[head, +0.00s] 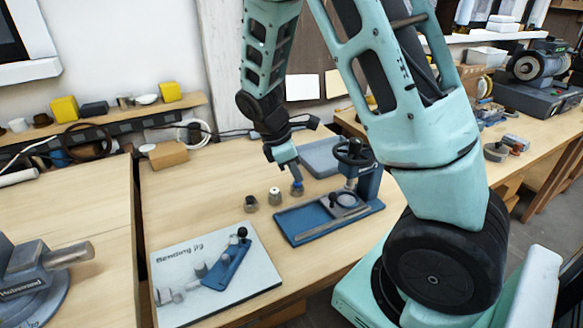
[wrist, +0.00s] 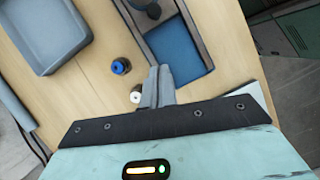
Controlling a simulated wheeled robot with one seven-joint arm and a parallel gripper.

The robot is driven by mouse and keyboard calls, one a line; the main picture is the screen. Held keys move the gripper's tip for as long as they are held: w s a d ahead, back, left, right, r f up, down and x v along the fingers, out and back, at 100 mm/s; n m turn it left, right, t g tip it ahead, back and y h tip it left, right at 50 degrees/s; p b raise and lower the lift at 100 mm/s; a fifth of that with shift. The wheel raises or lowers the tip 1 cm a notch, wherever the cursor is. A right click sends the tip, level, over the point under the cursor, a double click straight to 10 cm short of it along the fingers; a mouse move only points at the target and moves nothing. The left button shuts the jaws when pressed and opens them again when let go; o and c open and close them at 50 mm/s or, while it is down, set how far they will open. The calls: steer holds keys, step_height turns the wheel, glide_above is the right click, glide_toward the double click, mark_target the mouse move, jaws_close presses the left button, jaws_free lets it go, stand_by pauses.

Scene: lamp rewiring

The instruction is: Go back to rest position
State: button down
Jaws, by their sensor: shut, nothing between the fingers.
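My gripper (head: 295,174) hangs over the middle of the workbench in the head view, pointing down beside the press. In the wrist view its grey fingers (wrist: 159,76) are together with nothing between them. Small posts stand on the bench below: a blue-topped one (head: 297,188), a white-topped one (head: 274,196) and a dark one (head: 251,204). The blue-topped post (wrist: 121,66) and the white-topped post (wrist: 136,96) show beside the fingers in the wrist view. The fingertips look close to the blue-topped post; I cannot tell the exact gap.
A blue press with a handwheel (head: 354,152) stands to the right, on a blue base plate (head: 298,228). A grey tray (head: 318,157) lies behind. A printed board (head: 180,255) lies in front. A vice (head: 30,278) sits far left. Bare wood is free left of the posts.

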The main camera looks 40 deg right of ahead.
steer(key=shift+v, duration=1.05)
